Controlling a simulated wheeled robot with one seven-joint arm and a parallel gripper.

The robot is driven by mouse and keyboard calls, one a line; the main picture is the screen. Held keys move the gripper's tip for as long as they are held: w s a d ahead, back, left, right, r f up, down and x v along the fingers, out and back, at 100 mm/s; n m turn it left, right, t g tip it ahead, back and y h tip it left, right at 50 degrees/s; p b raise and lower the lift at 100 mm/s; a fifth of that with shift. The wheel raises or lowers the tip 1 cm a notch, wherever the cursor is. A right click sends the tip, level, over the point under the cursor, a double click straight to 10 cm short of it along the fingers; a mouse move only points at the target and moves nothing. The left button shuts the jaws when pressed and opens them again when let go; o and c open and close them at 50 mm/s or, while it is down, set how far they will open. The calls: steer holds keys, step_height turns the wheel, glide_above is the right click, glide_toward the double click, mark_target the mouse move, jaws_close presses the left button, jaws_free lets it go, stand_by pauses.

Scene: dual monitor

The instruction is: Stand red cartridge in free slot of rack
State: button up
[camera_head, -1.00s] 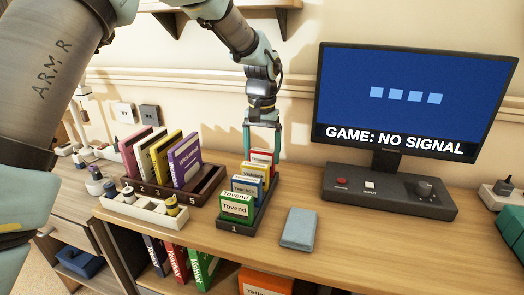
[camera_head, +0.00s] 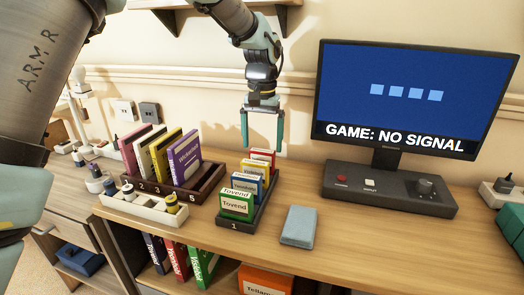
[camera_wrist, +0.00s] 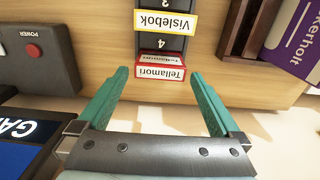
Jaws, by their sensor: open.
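The red cartridge (camera_head: 263,155), labelled Tellamori in the wrist view (camera_wrist: 160,72), stands at the far, wall-side end of the narrow dark rack (camera_head: 234,225). Yellow, blue and green cartridges stand in front of it. In the wrist view a printed 4 shows on the rack between the red and yellow cartridges. My gripper (camera_head: 262,148) is open and empty, above and behind the red cartridge. In the wrist view its two teal fingers (camera_wrist: 159,76) are spread to either side of it, apart from it. The red cartridge's lower part is hidden in the head view.
A second dark rack (camera_head: 205,193) with several larger cases stands left. A white tray (camera_head: 147,208) with small bottles is in front of it. A grey-blue case (camera_head: 299,226) lies right of the narrow rack. The monitor (camera_head: 415,100) and control box (camera_head: 388,191) stand further right.

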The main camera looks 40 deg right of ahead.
steer(key=shift+r, duration=1.9)
steer(key=shift+s, duration=0.1)
